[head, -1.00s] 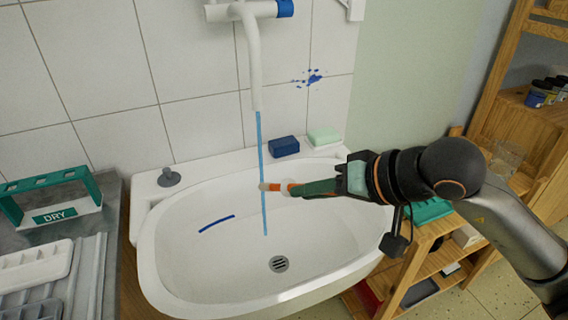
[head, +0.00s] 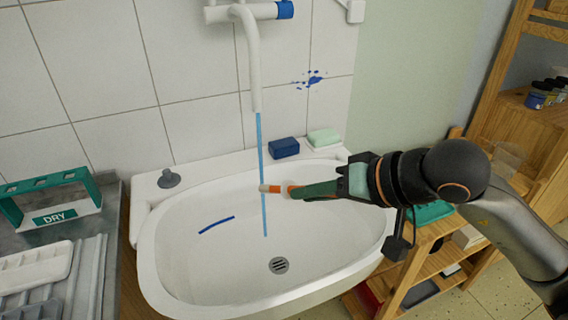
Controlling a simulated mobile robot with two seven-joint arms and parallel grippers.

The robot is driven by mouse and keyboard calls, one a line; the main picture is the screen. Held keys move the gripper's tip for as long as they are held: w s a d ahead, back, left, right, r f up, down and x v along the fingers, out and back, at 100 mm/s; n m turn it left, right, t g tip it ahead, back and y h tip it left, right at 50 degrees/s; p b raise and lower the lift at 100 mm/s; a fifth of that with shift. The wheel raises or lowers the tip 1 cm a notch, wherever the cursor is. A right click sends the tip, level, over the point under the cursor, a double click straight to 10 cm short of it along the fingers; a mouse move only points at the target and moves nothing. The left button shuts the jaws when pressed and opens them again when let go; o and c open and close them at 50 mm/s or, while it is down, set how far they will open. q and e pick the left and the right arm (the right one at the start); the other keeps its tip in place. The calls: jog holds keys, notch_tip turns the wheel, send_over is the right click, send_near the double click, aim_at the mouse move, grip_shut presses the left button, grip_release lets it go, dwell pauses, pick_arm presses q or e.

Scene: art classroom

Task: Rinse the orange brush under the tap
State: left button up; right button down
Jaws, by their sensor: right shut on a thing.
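The orange brush (head: 273,188) is held level over the white sink (head: 163,262), its pale tip pointing left. My right gripper (head: 290,191) is shut on the brush, and its fingers hide the rest of it. The tap (head: 254,60) has a white curved spout and a blue knob (head: 285,9). A thin blue stream of water (head: 262,150) runs from the spout into the basin. The brush tip is at the stream in the picture. My left gripper is not in view.
A green rack marked DRY (head: 53,217) stands left. Wooden shelves (head: 525,120) stand right.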

jog(key=s+r, duration=0.3)
jog(key=s, duration=0.2)
jog(key=shift+s+d+r+p, duration=0.15)
jog(key=shift+s+r+p, duration=0.1)
jog(key=shift+r+p, duration=0.1)
dwell(0.5)
